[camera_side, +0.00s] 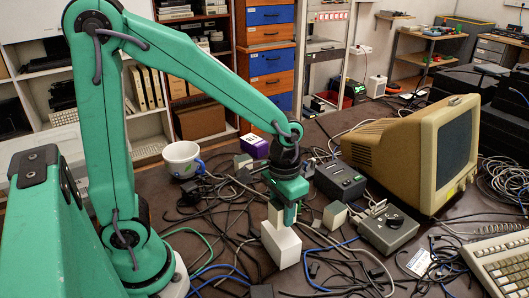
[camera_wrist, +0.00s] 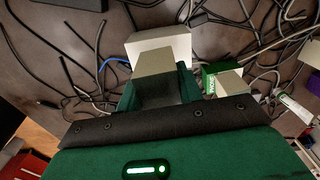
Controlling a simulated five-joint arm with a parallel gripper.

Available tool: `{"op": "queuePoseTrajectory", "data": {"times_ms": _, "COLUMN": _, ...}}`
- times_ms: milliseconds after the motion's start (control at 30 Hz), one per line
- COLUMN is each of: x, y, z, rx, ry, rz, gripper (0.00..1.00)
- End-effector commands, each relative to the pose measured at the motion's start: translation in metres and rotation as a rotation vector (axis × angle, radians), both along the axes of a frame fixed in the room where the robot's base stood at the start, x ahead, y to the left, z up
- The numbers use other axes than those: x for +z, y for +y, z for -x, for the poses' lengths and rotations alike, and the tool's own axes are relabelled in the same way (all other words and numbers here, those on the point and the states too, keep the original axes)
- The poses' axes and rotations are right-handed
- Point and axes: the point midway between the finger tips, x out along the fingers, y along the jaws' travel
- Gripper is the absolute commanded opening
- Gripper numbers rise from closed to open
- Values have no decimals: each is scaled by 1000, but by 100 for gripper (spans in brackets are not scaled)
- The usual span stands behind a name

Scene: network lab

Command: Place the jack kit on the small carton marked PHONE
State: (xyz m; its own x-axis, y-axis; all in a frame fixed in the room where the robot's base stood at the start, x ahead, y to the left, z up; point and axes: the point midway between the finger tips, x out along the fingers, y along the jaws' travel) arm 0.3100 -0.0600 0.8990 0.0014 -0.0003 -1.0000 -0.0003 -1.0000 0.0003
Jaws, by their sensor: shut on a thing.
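My gripper (camera_side: 287,212) points down and is shut on a small beige box, taken as the jack kit (camera_side: 274,214). In the wrist view the jack kit (camera_wrist: 154,65) sits between the two green fingers of my gripper (camera_wrist: 157,88). A white carton (camera_side: 281,247) stands on the table directly below; it also shows in the wrist view (camera_wrist: 170,42), partly hidden by the jack kit. The kit is at or just above the carton's top; I cannot tell whether they touch.
A green-and-cream box (camera_wrist: 222,81) stands right of my gripper in the wrist view. Cables cover much of the table. A grey device with a dial (camera_side: 388,229), a black device (camera_side: 340,180), a beige monitor (camera_side: 415,150) and a keyboard (camera_side: 502,262) stand right. A white mug (camera_side: 182,158) stands left.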

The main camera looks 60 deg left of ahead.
Motion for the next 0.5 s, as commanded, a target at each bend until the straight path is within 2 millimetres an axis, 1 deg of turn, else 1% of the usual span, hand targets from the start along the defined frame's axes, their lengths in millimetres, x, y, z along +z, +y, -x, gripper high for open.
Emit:
{"op": "queuePoseTrajectory", "data": {"times_ms": 100, "x": -15, "y": 0, "z": 1, "rx": 0, "ry": 6, "rz": -1, "gripper": 11}}
{"op": "queuePoseTrajectory", "data": {"times_ms": 233, "x": -27, "y": 0, "z": 1, "rx": 0, "ry": 3, "rz": -1, "gripper": 11}}
{"op": "queuePoseTrajectory", "data": {"times_ms": 333, "x": -31, "y": 0, "z": 1, "rx": 0, "ry": 2, "rz": 0, "gripper": 11}}
{"op": "queuePoseTrajectory", "data": {"times_ms": 500, "x": -31, "y": 0, "z": 0, "rx": 0, "ry": 1, "rz": 0, "gripper": 11}}
